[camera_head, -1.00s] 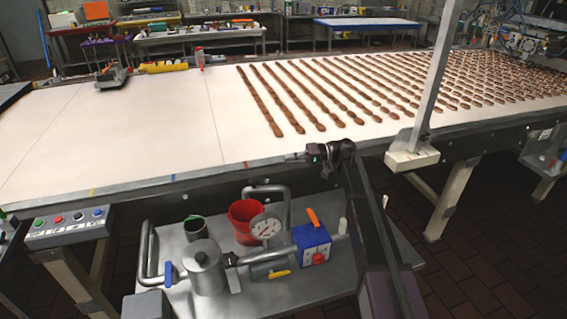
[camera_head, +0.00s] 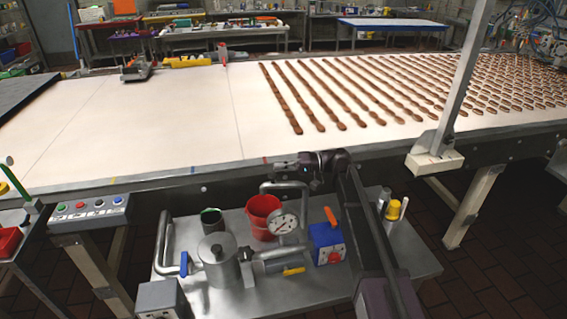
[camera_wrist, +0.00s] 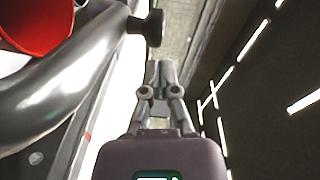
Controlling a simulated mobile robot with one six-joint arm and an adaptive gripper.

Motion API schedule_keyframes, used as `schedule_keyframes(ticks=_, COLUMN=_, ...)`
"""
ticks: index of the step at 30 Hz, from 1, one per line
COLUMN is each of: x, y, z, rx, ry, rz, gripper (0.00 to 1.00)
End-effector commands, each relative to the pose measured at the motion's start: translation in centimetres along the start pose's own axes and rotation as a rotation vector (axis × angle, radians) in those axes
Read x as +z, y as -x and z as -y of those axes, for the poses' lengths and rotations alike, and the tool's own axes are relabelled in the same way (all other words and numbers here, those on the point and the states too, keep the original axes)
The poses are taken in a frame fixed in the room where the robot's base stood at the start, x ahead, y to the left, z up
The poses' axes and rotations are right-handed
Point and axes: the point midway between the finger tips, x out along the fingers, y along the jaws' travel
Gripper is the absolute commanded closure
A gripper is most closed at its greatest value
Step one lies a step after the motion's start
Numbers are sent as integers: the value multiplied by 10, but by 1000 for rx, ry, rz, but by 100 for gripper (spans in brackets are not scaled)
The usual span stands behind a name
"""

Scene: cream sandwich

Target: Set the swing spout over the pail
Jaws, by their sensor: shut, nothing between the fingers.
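A curved steel pipe, which looks like the swing spout (camera_head: 287,186), arches at the back of the cart. Its left bend stands close by the red pail (camera_head: 263,222); I cannot tell whether its outlet is over the opening. In the wrist view, a thick steel tube (camera_wrist: 60,88) ends in a black knob (camera_wrist: 145,27), with the pail (camera_wrist: 40,22) at upper left. My gripper (camera_head: 278,165) hovers near the pipe's top in the head view. Its fingers (camera_wrist: 158,68) are shut and empty, near the knob in the picture; contact is unclear.
On the cart (camera_head: 205,297) stand a lidded steel pot (camera_head: 217,262), a round gauge (camera_head: 284,221), a blue box (camera_head: 326,246) with an orange lever, and a dark cup (camera_head: 211,220). The white conveyor (camera_head: 130,140) runs close behind my gripper. A post (camera_head: 460,90) stands to the right.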

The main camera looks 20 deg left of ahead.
Motion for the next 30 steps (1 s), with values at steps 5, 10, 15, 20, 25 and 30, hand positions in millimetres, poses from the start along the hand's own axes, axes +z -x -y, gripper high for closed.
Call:
schedule_keyframes(ticks=5, x=6, y=-1, z=0, rx=0, ry=0, rz=0, gripper=100)
schedule_keyframes(ticks=10, x=6, y=-1, z=0, rx=0, ry=0, rz=0, gripper=100)
schedule_keyframes(ticks=15, x=7, y=-1, z=0, rx=0, ry=0, rz=0, gripper=100)
schedule_keyframes(ticks=20, x=19, y=-4, z=1, rx=0, ry=0, rz=0, gripper=100)
schedule_keyframes(ticks=25, x=21, y=-5, z=2, rx=0, ry=0, rz=0, gripper=100)
schedule_keyframes(ticks=30, x=21, y=-5, z=1, rx=1, ry=0, rz=0, gripper=100)
